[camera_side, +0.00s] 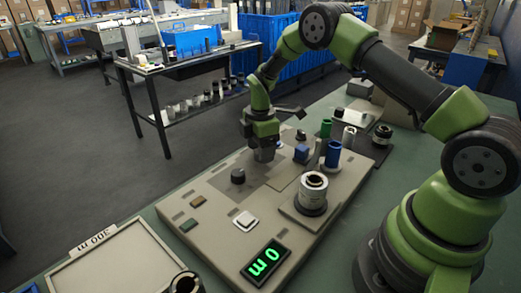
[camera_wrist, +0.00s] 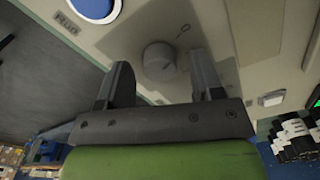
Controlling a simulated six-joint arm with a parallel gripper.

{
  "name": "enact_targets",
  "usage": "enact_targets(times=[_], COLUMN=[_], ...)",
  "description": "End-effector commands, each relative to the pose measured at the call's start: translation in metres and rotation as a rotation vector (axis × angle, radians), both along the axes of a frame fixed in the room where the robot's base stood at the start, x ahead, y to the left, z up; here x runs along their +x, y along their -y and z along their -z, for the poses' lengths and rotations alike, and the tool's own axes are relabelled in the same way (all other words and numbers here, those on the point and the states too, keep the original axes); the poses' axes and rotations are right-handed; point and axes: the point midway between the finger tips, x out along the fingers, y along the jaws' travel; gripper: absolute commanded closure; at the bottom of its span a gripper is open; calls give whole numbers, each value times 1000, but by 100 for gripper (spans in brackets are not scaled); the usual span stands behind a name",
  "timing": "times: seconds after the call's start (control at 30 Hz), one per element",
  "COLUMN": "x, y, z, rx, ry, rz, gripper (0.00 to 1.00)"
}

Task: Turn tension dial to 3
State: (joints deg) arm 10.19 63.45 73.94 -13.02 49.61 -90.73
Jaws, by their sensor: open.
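A round grey dial (camera_wrist: 157,61) with a pointer line sits on a darker panel patch in the wrist view. A small mark, perhaps a digit, is printed beside it; the full scale cannot be read. In the side view a dark knob (camera_side: 237,176) stands on the beige panel, left of and nearer than my gripper (camera_side: 264,154). My gripper also shows in the wrist view (camera_wrist: 160,63). Its fingers are apart and empty, with the dial appearing between them. I cannot tell whether either finger touches it.
A framed tray (camera_side: 120,262) lies at front left.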

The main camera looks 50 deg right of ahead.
Motion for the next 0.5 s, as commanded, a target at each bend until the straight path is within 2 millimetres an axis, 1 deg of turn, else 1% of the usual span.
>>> enact_targets(times=[0.13,0.37,0.47,0.5], x=[0,0,0,0], y=[0,0,0,0], z=[8,8,8,8], rx=[0,0,0,0], ry=[0,1,0,0], rz=[0,1,1,1], gripper=[39,39,60,69])
